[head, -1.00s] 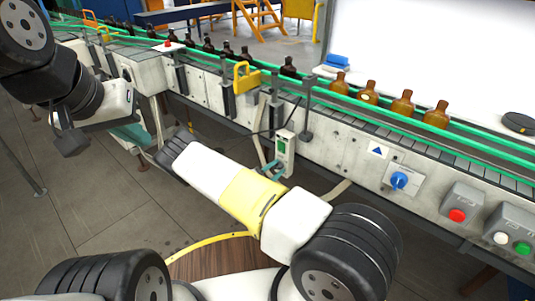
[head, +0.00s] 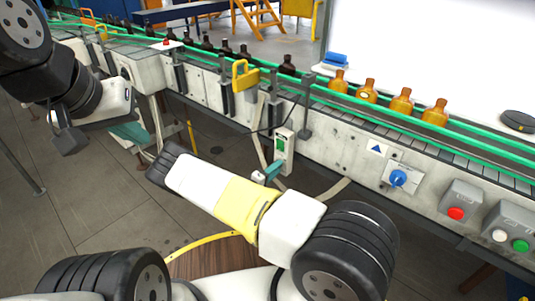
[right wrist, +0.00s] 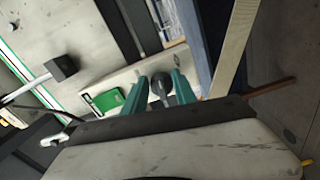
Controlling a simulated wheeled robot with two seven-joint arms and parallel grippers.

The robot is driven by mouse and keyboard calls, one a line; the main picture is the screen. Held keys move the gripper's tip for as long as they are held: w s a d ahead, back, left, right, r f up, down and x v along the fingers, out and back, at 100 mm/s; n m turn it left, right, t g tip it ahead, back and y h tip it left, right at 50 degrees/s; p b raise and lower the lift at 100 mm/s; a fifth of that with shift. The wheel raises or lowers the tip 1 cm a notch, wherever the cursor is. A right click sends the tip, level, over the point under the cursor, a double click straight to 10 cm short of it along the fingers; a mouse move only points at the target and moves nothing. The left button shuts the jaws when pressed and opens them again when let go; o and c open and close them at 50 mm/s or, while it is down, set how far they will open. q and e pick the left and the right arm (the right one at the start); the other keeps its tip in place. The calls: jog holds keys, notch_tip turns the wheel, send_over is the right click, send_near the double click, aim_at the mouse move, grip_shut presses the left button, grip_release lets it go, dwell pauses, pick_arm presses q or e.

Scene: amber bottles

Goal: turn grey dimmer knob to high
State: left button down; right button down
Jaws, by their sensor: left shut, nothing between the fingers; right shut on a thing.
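The grey dimmer knob (right wrist: 160,84) sits on a pale control box with a green panel (right wrist: 107,100). In the right wrist view the knob is between the two teal fingers of my right gripper (right wrist: 168,85), which is shut on it. In the head view the box (head: 284,150) hangs on the front of the conveyor, with my right gripper (head: 270,173) at its lower end. The knob is hidden there, and its setting cannot be read. My left gripper (head: 138,133) is shut and empty, away at the left beside the conveyor legs.
The conveyor (head: 335,145) crosses the view, with green rails and amber bottles (head: 402,100) on top. To the right along its front are a blue rotary switch (head: 398,178), a red button (head: 456,213) and a green button (head: 520,246). A cable hangs near the control box. Floor is open at left.

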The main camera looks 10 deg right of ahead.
jog(key=shift+a+f+m, duration=0.1)
jog(key=shift+f+m, duration=0.05)
jog(key=shift+m, duration=0.85)
jog(key=shift+f+m, duration=0.1)
jog(key=shift+m, duration=0.9)
jog(key=c, duration=1)
grip_release()
jog(key=v, duration=0.7)
jog(key=shift+s+a, duration=0.2)
jog(key=shift+a, duration=0.1)
